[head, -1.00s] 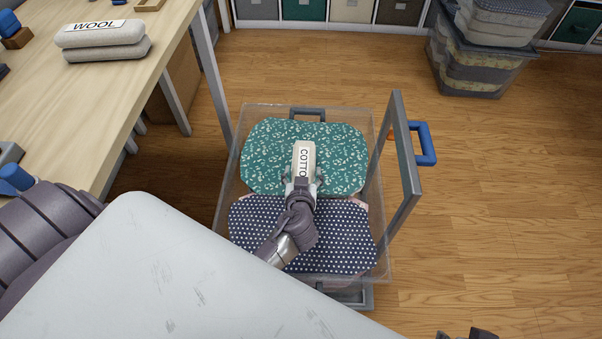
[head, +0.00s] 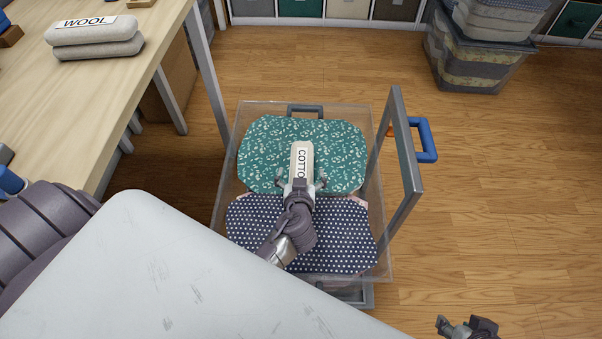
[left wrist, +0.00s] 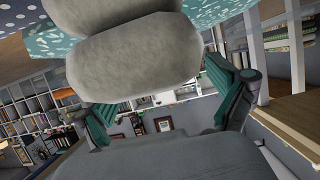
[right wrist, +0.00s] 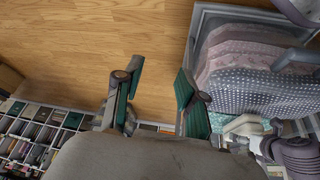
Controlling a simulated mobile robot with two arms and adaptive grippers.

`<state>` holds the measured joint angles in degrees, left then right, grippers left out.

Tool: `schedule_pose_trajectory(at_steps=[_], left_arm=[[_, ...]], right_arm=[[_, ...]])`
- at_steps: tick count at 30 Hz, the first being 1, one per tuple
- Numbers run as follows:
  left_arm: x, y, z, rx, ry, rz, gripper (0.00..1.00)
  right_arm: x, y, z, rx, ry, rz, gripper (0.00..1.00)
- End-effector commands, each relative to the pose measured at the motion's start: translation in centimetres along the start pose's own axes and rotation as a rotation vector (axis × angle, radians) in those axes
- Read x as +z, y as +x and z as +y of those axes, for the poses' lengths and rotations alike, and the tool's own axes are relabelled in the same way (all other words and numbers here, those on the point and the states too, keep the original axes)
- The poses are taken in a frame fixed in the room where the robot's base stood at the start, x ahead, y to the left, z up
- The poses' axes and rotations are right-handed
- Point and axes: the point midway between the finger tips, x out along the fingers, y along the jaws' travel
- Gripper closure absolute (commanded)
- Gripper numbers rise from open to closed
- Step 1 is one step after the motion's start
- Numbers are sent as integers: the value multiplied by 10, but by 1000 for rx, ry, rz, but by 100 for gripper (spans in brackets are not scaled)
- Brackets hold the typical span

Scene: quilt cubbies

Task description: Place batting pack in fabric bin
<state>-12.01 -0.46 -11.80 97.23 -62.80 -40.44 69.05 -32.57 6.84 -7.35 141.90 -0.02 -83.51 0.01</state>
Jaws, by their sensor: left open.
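A cream-grey batting pack (head: 302,160) with a label reading "COTTO…" lies over the folded quilts in the clear bin of a cart; it also shows as two plump rolls in the left wrist view (left wrist: 135,60). My left gripper (head: 303,184) is at the pack's near end, its fingers spread to either side, clear of it. I cannot tell whether the pack rests fully on the quilts. Fabric bins, teal (head: 301,8), white (head: 348,8) and grey (head: 397,9), sit in cubbies at the back. My right gripper (right wrist: 155,88) is open and empty, low at right in the head view (head: 458,324).
The clear cart bin (head: 385,262) holds a teal quilt (head: 262,150) and a navy dotted quilt (head: 345,235). Its grey handle frame (head: 411,190) rises at right. A table (head: 100,110) with a WOOL pack (head: 95,40) is at left. A clear tub (head: 470,65) stands back right. Floor right is open.

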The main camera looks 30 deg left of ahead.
Motion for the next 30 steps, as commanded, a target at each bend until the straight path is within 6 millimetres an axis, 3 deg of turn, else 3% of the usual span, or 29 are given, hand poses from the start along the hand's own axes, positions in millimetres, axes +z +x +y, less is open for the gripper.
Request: schedule_pose_trajectory(at_steps=[5,11,21,30], left_arm=[[-2,-1,0,0,0,0,5],[0,-36,0,-1,-2,-4,5],[0,-104,0,0,-1,-2,5],[-1,-120,-2,-4,0,-2,5]], right_arm=[[2,-2,0,0,0,-13,60],[25,-7,2,3,4,-120,60],[27,-10,2,5,4,-134,60],[26,-11,2,5,4,-133,60]])
